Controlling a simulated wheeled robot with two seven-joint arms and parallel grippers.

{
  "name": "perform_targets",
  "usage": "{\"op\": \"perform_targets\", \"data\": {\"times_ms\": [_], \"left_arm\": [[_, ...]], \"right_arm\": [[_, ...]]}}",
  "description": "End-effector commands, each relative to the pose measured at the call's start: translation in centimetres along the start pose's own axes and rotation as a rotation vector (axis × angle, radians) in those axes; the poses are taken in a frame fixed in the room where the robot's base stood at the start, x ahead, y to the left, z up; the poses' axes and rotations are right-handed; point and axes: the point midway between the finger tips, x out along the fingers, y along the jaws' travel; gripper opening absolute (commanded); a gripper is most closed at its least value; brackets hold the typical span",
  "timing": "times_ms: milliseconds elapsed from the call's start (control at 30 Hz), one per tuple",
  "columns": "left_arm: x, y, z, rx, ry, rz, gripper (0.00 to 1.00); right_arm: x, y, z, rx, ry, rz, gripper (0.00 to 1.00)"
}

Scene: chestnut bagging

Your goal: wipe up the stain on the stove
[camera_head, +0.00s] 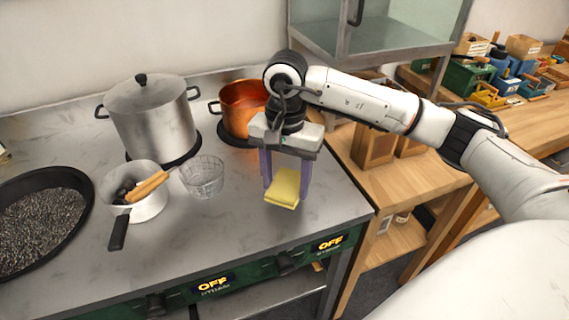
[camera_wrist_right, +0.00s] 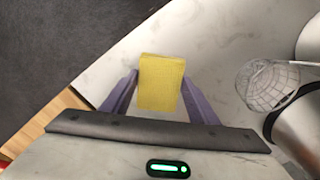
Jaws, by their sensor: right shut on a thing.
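My right gripper (camera_head: 286,184) is shut on a yellow sponge (camera_head: 284,188), with one purple finger on each side of it. It holds the sponge at the right end of the grey stove top (camera_head: 240,225), near the front right corner. Whether the sponge touches the surface I cannot tell. In the right wrist view the sponge (camera_wrist_right: 160,82) sits between the two fingers (camera_wrist_right: 158,95), over the pale stove top (camera_wrist_right: 210,40). Only faint grey marks show on the surface; I cannot make out a distinct stain. My left gripper is not in view.
A wire basket (camera_head: 203,177), a small pot (camera_head: 146,206) with a wooden-handled tool, a dark pan (camera_head: 75,245) and a lidded steel pot (camera_head: 150,115) stand to the left. A copper pot (camera_head: 236,108) is behind. The stove's front middle is clear. A wooden table (camera_head: 430,185) adjoins at right.

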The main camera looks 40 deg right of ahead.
Motion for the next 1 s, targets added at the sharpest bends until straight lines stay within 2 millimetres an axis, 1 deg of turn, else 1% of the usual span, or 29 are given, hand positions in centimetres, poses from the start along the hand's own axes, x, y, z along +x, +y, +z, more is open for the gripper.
{"op": "perform_targets", "data": {"times_ms": [33,100,367,933,1000], "left_arm": [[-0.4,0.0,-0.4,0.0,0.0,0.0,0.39],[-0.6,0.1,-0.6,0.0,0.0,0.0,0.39],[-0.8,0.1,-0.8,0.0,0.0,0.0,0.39],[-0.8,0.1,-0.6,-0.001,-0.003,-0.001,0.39],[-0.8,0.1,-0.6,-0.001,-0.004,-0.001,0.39]], "right_arm": [[-0.8,0.0,-0.1,0.001,0.001,-0.002,0.33],[-1.4,0.1,-0.1,0.003,0.001,-0.002,0.33],[-3.2,0.4,-0.2,0.008,0.001,-0.002,0.33],[-3.4,0.4,-0.2,0.007,0.0,-0.001,0.33],[-3.5,0.4,0.2,-0.025,0.001,-0.003,0.33]]}}
